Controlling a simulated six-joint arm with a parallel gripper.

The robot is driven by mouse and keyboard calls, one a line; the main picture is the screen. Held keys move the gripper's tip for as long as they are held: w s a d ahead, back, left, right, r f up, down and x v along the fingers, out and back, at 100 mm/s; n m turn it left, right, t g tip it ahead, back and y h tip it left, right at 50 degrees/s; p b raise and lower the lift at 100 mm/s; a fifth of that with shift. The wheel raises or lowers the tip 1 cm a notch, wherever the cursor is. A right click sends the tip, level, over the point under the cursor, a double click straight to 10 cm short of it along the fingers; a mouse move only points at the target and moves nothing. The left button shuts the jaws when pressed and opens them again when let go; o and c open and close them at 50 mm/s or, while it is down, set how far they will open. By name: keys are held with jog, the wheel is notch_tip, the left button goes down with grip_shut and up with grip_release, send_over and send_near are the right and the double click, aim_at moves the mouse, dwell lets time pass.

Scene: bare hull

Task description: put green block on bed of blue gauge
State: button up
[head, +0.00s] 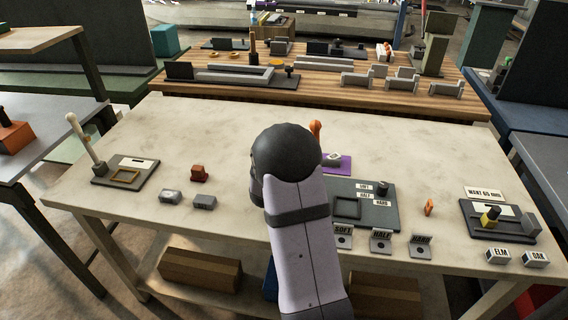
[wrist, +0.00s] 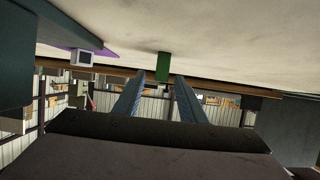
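In the wrist view, a small green block (wrist: 163,63) stands on the pale table top, which lies along the top of that picture. My gripper (wrist: 159,76) is open. Its two fingers show with a gap between them, and the block appears in line with that gap; whether it is between the tips or beyond them I cannot tell. In the head view my arm hides the gripper and the block. A blue-grey plate (head: 384,218) with a raised square frame and SOFT, HALF and HARD labels lies right of my arm; it may be the blue gauge.
A purple plate (head: 345,166) with an orange lever sits behind my arm. Left are a plate with a tan frame (head: 126,176), a brown block (head: 199,173) and two grey blocks. Labelled tags (head: 381,241) line the front. Right is a dark plate with a yellow part (head: 490,217).

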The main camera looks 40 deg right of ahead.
jog(key=shift+p+x, duration=0.4)
jog(key=shift+x, duration=2.15)
jog(key=shift+f, duration=0.15)
jog(key=shift+a, duration=0.1)
grip_shut()
